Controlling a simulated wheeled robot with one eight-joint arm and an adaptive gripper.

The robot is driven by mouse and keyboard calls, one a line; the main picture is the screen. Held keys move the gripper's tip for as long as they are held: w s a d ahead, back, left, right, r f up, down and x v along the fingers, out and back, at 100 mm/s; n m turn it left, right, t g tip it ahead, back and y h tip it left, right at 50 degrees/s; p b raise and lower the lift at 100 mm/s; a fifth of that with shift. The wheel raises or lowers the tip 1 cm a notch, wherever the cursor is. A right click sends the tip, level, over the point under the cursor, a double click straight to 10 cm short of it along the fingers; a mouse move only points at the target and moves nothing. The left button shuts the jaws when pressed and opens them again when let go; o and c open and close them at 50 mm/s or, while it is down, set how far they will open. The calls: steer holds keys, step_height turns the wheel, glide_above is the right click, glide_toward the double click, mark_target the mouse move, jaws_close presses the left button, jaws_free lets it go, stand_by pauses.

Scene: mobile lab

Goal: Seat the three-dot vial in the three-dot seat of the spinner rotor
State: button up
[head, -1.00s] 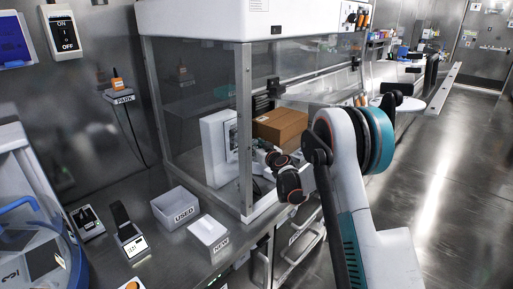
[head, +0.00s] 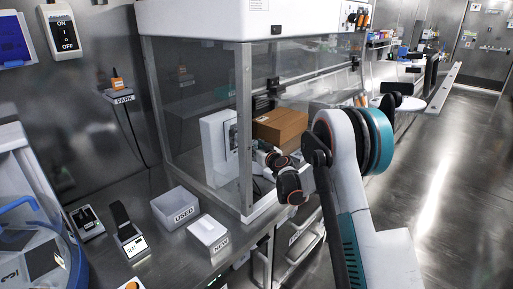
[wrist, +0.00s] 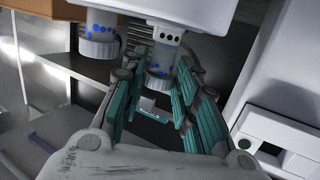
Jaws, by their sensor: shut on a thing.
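In the wrist view, my gripper (wrist: 158,88) has its teal-padded fingers on either side of a clear vial (wrist: 159,66) with blue marks. The fingers are closed on this vial. A second blue-marked vial (wrist: 99,46) hangs from the same white part to the left, outside my fingers. In the head view, my wrist is at the cabinet opening beside a white device (head: 217,150); the fingertips and vials are too small to make out there. I cannot identify a rotor seat.
A brown box (head: 280,126) stands beside the device in the glass-walled cabinet (head: 245,120). On the bench outside are the USED bin (head: 177,204), the NEW box (head: 208,232) and a small lit-screen device (head: 134,246). A blue-rimmed machine (head: 30,240) stands far left.

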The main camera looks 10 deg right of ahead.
steer(key=shift+f, duration=0.6)
steer(key=o, duration=1)
steer(key=v, duration=1.2)
steer(key=shift+f, duration=0.1)
